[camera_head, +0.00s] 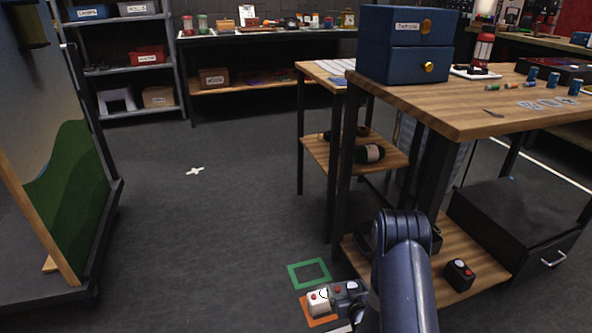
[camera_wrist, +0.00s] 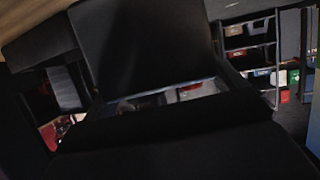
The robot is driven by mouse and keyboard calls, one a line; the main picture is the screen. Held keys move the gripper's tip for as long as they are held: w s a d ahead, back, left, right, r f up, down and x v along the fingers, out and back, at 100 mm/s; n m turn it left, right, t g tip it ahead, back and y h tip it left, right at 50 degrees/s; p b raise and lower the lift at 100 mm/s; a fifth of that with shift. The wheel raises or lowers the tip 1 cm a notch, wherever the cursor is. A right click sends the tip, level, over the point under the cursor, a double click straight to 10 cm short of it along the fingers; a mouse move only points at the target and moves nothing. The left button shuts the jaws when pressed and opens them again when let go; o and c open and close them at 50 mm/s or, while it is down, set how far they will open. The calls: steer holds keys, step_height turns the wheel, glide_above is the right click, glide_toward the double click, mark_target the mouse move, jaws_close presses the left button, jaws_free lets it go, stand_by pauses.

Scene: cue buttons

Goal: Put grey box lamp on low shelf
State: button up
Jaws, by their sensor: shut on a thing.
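My arm hides part of the grey box and the gripper in the head view. In the wrist view, my gripper (camera_wrist: 165,105) shows as dark shapes close to the camera, shut on the grey box lamp, whose outline is hard to make out. The low shelf (camera_head: 485,262) is the wooden board under the workbench, partly behind my arm.
A green square outline (camera_head: 292,275) and an orange square (camera_head: 306,312) mark the floor. Table legs (camera_head: 342,180) stand close behind the arm.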

steer(key=s+r+p, duration=0.3)
steer(key=r+p, duration=0.9)
steer(key=r, duration=0.4)
steer(key=s+r+m+h+p, duration=0.1)
steer(key=s+r+p, duration=0.3)
steer(key=r+p, duration=0.9)
steer(key=s+r+m+h+p, duration=0.1)
steer(key=s+r+p, duration=0.3)
steer(key=r+p, duration=0.9)
step_height(320, 180, up, 7)
steer(key=shift+a+f, duration=0.1)
steer(key=shift+a, duration=0.2)
steer(key=shift+s+d, duration=0.1)
steer(key=shift+d, duration=0.05)
